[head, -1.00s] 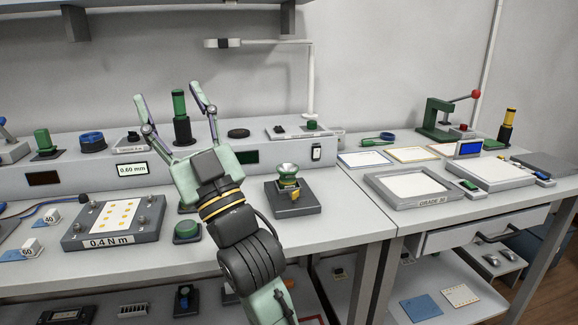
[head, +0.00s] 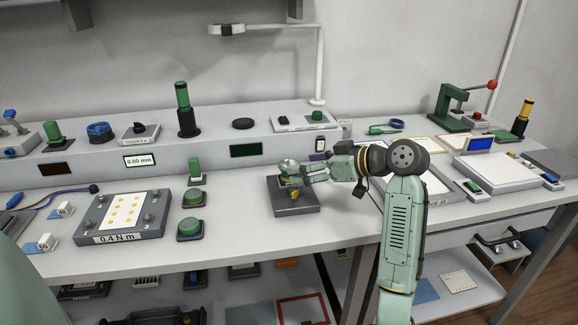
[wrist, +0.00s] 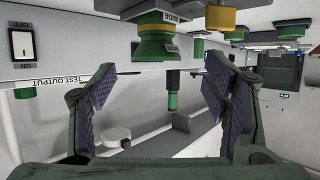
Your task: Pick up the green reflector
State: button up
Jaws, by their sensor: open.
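The green reflector (head: 287,166), a green cup with a shiny bowl, sits upright on a square dark stand (head: 296,208) with a yellow part at its front. My gripper (head: 303,174) reaches in level from the right and hides part of the reflector's right side. In the wrist view, which is upside down, the reflector (wrist: 155,47) appears at the top centre. It lies between the lines of the two spread fingers of my gripper (wrist: 160,88). No finger visibly touches it there, and the space between the pads holds nothing gripped.
The grey console (head: 215,164) with a green display rises behind the stand. Green buttons (head: 191,228) and a 0.4 N m fixture (head: 123,217) are to the left. A framed white tray (head: 432,188) lies to the right, partly behind my arm. Bare bench surrounds the stand's front.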

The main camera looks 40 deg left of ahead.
aim_at(283, 166)
jog(key=p+x, duration=0.1)
jog(key=x, duration=0.1)
jog(key=p+x, duration=0.1)
jog(key=x, duration=0.2)
jog(key=shift+w+a, duration=0.15)
jog(key=shift+a, duration=0.1)
jog(key=shift+a+f, duration=0.2)
jog(key=shift+a, duration=0.1)
jog(key=shift+c, duration=0.2)
jog(key=c, duration=0.9)
